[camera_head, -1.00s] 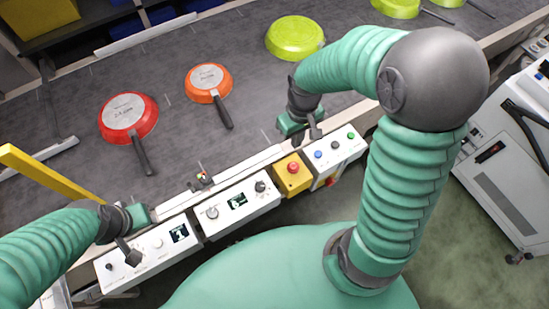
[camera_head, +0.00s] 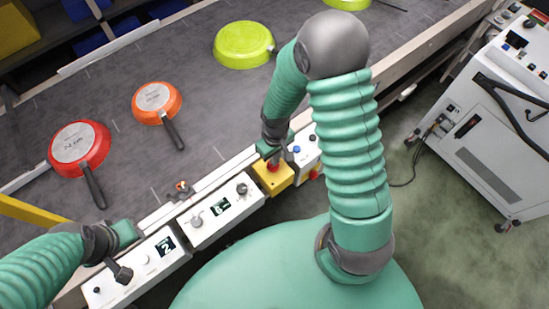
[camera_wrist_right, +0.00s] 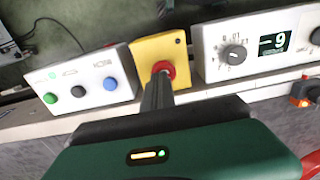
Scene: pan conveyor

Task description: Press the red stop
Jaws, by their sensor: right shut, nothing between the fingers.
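The red stop button (camera_head: 274,166) sits on a yellow box (camera_head: 268,186) at the conveyor's near edge. In the right wrist view the red button (camera_wrist_right: 164,67) shows on the yellow box (camera_wrist_right: 150,48), its lower part behind my fingertips. My right gripper (camera_head: 274,155) is shut and empty, with its fingertips (camera_wrist_right: 158,80) at the button. I cannot tell whether they touch it or whether it is pressed in. My left gripper (camera_head: 122,272) is over the left white panel, away from the button; its jaw opening is unclear.
White control panels (camera_head: 240,207) flank the yellow box; the one with green, black and blue buttons (camera_wrist_right: 82,82) is partly hidden in the head view. Red (camera_head: 80,146), orange (camera_head: 157,101) and green (camera_head: 243,45) pans lie upside down on the conveyor (camera_head: 110,190). A white machine (camera_head: 490,130) stands right.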

